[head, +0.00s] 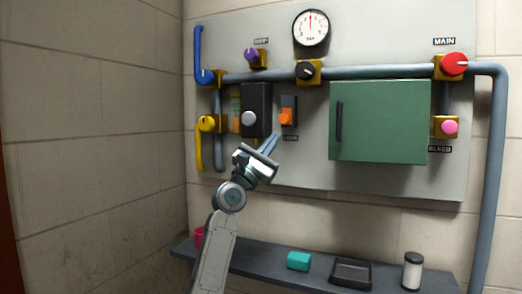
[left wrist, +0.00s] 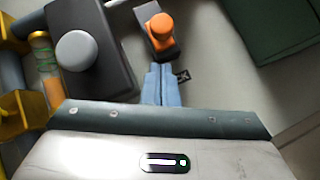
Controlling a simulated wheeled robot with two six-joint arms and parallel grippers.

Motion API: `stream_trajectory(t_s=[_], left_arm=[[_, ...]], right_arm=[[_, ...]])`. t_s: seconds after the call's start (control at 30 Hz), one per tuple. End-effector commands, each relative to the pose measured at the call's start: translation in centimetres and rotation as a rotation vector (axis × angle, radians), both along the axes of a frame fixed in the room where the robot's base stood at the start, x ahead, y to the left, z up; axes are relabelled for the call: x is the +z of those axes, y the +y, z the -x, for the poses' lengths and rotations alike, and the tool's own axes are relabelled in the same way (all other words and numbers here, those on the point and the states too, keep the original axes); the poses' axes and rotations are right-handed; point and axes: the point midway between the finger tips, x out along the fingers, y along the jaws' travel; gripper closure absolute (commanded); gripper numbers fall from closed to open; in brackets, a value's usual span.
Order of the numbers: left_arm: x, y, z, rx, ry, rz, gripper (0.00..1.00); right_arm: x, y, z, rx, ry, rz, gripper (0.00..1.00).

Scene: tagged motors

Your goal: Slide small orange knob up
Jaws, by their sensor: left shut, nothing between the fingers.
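The small orange knob (head: 286,117) sits low on a small dark slider plate (head: 289,102) on the grey wall panel. In the left wrist view the orange knob (left wrist: 161,26) sticks out from its dark plate. My left gripper (head: 271,143) is shut and empty, just below and left of the knob. Its blue-grey fingertips (left wrist: 161,82) are together, pointing at the plate's lower end. They appear close to the knob; I cannot tell whether they touch. My right gripper is not in view.
Left of the slider is a larger dark box with a grey knob (head: 249,118). A green cabinet (head: 385,120) is on the right. A pipe with a black knob (head: 306,70) runs above. A shelf (head: 328,283) below holds several small things.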

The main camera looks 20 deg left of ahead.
Motion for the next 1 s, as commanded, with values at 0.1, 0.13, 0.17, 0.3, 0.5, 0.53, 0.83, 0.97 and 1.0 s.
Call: stream_trajectory(t_s=[0.1,0.13,0.17,0.3,0.5,0.53,0.83,0.97,1.0], left_arm=[[1.7,-0.7,0.0,-0.001,0.0,0.001,1.0],[1.9,-0.8,0.0,0.0,0.0,0.0,1.0],[2.0,-0.9,0.0,-0.001,0.0,0.001,1.0],[2.3,-1.1,0.0,0.0,0.001,0.0,1.0],[2.3,-1.2,0.0,0.0,0.001,0.0,1.0],[2.3,-1.2,0.0,0.0,0.001,0.0,1.0],[3.8,-1.2,0.0,0.0,0.0,0.0,1.0],[5.6,-1.2,0.0,0.0,0.0,0.0,1.0],[6.1,-1.2,0.0,0.0,0.0,0.0,1.0]], right_arm=[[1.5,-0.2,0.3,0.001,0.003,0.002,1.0],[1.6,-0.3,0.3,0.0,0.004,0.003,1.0],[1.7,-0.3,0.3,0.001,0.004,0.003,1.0],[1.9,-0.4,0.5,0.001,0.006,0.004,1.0],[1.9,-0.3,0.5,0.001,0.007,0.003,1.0],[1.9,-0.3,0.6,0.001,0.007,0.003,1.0],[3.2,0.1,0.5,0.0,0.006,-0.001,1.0],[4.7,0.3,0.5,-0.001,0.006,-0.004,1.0],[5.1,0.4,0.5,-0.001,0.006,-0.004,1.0]])
